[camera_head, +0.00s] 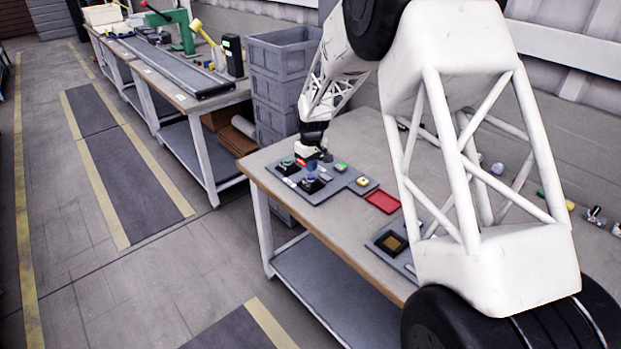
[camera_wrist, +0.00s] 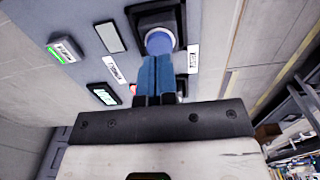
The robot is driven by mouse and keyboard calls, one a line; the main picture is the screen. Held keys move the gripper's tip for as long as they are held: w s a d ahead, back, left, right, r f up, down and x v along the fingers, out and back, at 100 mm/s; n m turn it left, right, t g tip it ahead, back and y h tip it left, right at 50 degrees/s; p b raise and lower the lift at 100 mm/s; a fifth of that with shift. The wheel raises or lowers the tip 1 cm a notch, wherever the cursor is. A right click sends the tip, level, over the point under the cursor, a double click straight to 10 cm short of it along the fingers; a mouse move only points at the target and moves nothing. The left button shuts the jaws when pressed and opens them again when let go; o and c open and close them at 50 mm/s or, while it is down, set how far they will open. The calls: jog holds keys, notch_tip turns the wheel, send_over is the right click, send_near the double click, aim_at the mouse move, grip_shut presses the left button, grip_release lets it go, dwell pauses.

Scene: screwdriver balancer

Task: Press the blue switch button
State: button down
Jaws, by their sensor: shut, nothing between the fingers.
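The blue switch button (camera_wrist: 158,42) sits in a square black housing (camera_wrist: 180,20) on a grey panel (camera_wrist: 80,35) in the wrist view. My gripper (camera_wrist: 157,60) is shut and empty, its blue fingers together. The fingertips overlap the button's lower edge in this view; I cannot tell whether they touch it. In the head view my gripper (camera_head: 309,163) is low over the panel (camera_head: 325,190), close by the blue button (camera_head: 311,178). The fingers hide part of the panel behind them.
Grey stacked crates (camera_head: 275,85) stand behind the table's left end.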

jog(key=shift+r, duration=2.15)
jog(key=shift+r, duration=0.15)
notch_tip(320, 180, up, 6)
send_over(311, 176)
